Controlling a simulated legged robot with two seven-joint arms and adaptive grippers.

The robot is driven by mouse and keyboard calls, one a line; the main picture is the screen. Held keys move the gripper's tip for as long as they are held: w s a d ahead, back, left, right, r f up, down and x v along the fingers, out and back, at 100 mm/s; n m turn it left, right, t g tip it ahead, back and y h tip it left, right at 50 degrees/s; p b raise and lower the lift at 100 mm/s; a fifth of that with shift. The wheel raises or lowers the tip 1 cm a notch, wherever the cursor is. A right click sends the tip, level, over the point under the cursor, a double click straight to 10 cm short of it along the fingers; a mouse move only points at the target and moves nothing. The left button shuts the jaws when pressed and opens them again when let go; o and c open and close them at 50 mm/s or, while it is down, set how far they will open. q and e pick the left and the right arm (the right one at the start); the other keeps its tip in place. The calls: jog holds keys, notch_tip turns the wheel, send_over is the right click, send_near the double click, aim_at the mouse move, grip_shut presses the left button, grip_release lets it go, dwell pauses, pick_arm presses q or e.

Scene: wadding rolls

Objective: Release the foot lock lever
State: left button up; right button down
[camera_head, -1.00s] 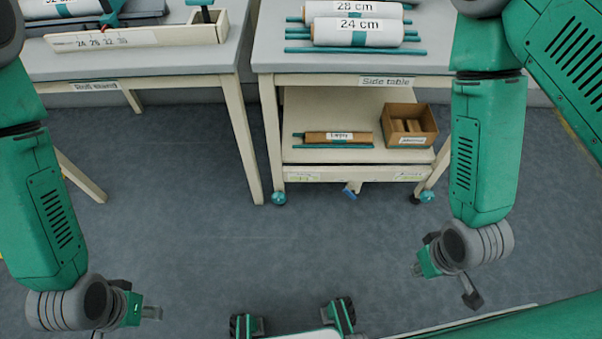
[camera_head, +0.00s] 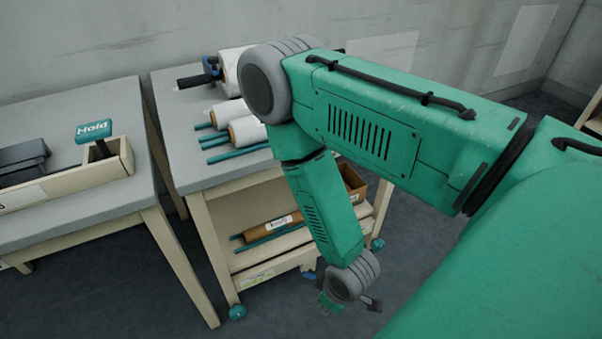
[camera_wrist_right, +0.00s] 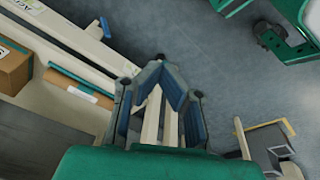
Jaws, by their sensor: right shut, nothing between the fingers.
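A small blue lever (camera_head: 310,275) shows under the front rail of the side table's lower shelf in the head view, just left of my right wrist. I take it for the foot lock lever. My right gripper (camera_head: 328,303) hangs low in front of that rail, near the lever and partly hidden by my wrist. In the right wrist view my right gripper (camera_wrist_right: 168,78) shows dark fingers with blue faces, shut and empty. My left gripper is out of view.
The side table (camera_head: 190,160) carries white rolls (camera_head: 247,130). Its lower shelf holds a brown roll (camera_head: 272,228) and a cardboard box (camera_head: 353,185). Teal casters (camera_head: 237,312) stand at its feet. Another table (camera_head: 95,205) stands left. The floor (camera_head: 420,235) right of the side table is clear.

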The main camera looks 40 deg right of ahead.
pick_arm(q)
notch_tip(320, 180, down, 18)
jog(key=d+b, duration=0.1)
jog(key=b, duration=1.5)
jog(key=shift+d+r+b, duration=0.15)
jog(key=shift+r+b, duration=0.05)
jog(key=shift+b, duration=0.1)
pick_arm(e)
jog(key=w+d+f+n+t, duration=0.3)
jog(key=f+n, duration=0.4)
jog(key=f, duration=0.5)
jog(key=w+d+f+n+t, duration=0.3)
jog(key=w+f+n+t, duration=0.2)
jog(key=f, duration=0.8)
jog(key=w+d+f+n+t, duration=0.3)
jog(key=w+f+n+t, duration=0.1)
jog(key=f+n, duration=0.6)
notch_tip(320, 180, down, 4)
jog(key=shift+w+d+r+t+y, duration=0.3)
jog(key=shift+w+t, duration=0.1)
jog(key=shift+t, duration=0.4)
jog(key=shift+a, duration=0.1)
